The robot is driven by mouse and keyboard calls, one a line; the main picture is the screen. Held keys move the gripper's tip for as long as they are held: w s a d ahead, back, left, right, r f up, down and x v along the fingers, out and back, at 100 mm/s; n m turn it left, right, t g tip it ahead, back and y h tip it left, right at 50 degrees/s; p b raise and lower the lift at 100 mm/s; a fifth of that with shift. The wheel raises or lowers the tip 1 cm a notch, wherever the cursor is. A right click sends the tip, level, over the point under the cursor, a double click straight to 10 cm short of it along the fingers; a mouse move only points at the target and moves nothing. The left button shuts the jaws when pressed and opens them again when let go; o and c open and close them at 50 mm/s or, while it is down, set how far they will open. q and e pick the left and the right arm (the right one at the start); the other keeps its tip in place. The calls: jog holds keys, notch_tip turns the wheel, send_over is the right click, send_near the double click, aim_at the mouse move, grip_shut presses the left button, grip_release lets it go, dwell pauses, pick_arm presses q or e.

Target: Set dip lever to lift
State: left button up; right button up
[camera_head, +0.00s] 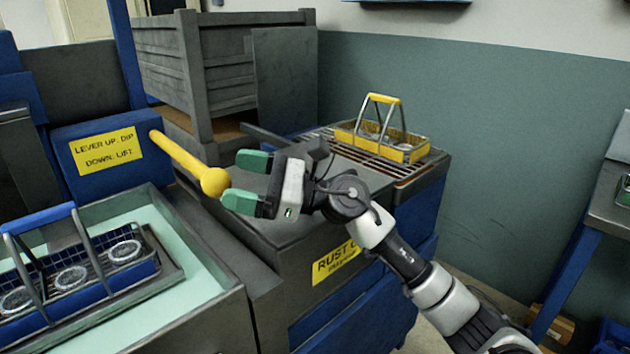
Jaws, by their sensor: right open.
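The dip lever (188,160) is a yellow rod with a round yellow knob, sticking out of a blue housing and sloping down to the right. A yellow label (104,150) beside it reads "LEVER UP: DIP, DOWN: LIFT". My right gripper (238,178) has green fingertips and is open. Its fingers point left at the knob, one above and one below it in the picture. The lower fingertip overlaps or lies very near the knob; I cannot tell whether they touch. My left gripper is not in view.
A blue-handled basket (90,290) with several rings sits in the tank (205,250) of pale green liquid at the lower left. A yellow basket (407,150) stands on a slatted rack at the back. A grey crate (160,60) is behind the lever.

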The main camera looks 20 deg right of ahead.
jog(key=v, duration=0.3)
jog(key=r+b+v, duration=0.1)
jog(key=v, duration=0.3)
jog(key=r+v, duration=0.1)
jog(key=v, duration=0.3)
jog(key=shift+s+d+r, duration=0.15)
jog(key=shift+d, duration=0.1)
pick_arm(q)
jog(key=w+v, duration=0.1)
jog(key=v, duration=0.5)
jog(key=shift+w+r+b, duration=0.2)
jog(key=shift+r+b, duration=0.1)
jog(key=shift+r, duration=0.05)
pick_arm(e)
jog(key=shift+s+d+r, duration=0.1)
jog(key=shift+s+d, duration=0.2)
jog(key=shift+d, duration=0.3)
